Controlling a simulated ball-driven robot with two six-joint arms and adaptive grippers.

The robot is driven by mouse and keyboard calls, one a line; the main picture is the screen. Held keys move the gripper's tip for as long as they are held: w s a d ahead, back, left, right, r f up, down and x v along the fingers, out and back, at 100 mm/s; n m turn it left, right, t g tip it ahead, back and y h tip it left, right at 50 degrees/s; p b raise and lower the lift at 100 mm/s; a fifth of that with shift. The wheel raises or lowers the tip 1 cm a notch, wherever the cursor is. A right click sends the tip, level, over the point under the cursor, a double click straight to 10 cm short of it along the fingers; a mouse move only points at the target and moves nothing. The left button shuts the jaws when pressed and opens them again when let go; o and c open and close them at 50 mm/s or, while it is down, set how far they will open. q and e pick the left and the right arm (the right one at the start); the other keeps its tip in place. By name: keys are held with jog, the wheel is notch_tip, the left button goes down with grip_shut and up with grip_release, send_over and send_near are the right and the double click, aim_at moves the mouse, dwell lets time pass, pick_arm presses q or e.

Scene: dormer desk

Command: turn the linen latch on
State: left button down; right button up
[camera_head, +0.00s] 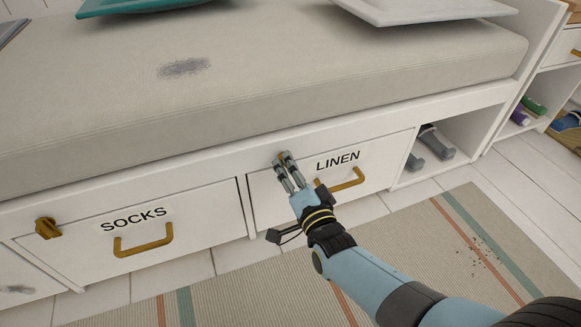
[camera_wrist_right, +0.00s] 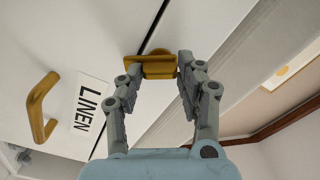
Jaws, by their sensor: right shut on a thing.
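The linen latch is a small brass turn-piece at the top left of the white drawer front marked LINEN (camera_head: 338,161). In the right wrist view the latch (camera_wrist_right: 156,68) shows as a flat brass bar on a round base, lying across the seam above the drawer at a slant. My right gripper (camera_head: 283,158) is shut on the latch, its fingertips (camera_wrist_right: 158,68) at the two ends of the bar. In the head view the fingertips hide most of the latch. My left gripper is not in view.
The brass linen handle (camera_head: 345,180) is close to the right of my gripper. The SOCKS drawer has its own brass latch (camera_head: 47,228) and handle (camera_head: 143,241). A cushion (camera_head: 250,80) lies above the drawers. A striped rug (camera_head: 420,240) covers the floor in front.

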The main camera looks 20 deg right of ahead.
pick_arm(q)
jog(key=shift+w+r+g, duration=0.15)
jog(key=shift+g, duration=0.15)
pick_arm(e)
jog(key=m, duration=0.5)
jog(key=shift+f+m, duration=0.1)
jog(key=shift+m, duration=0.3)
jog(key=o, duration=1.1)
jog(key=shift+o, duration=0.2)
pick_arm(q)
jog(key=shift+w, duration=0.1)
pick_arm(e)
jog(key=shift+s, duration=0.15)
jog(key=s, duration=1.1)
jog(key=shift+s+d, duration=0.2)
jog(key=shift+s, duration=0.2)
